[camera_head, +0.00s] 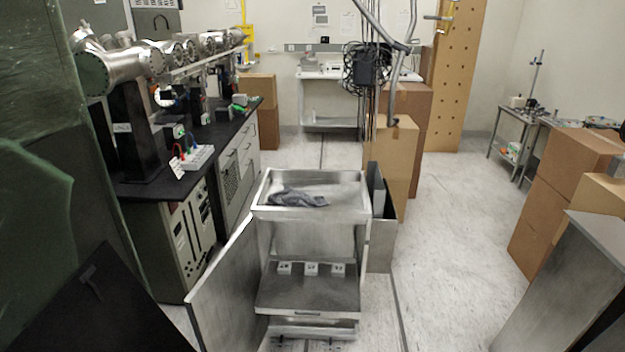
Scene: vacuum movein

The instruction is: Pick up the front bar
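I cannot single out with certainty which thing is the front bar. A metal cabinet cart (310,236) stands in the middle with its door (232,290) swung open to the left. A thin strip (307,314) runs along the front edge of its pull-out shelf (330,294). Three small pale blocks with dark markings, the middle one (312,269) among them, sit in a row on that shelf. A crumpled grey cloth (297,197) lies in the tray on top. Neither of my grippers is in view.
A black-topped bench (148,190) with metal vacuum pipework (120,70) stands at the left. Cardboard boxes (565,190) stand at the right, and more boxes (400,150) stand behind the cart. A grey metal surface (570,280) fills the lower right. The floor (450,230) right of the cart is clear.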

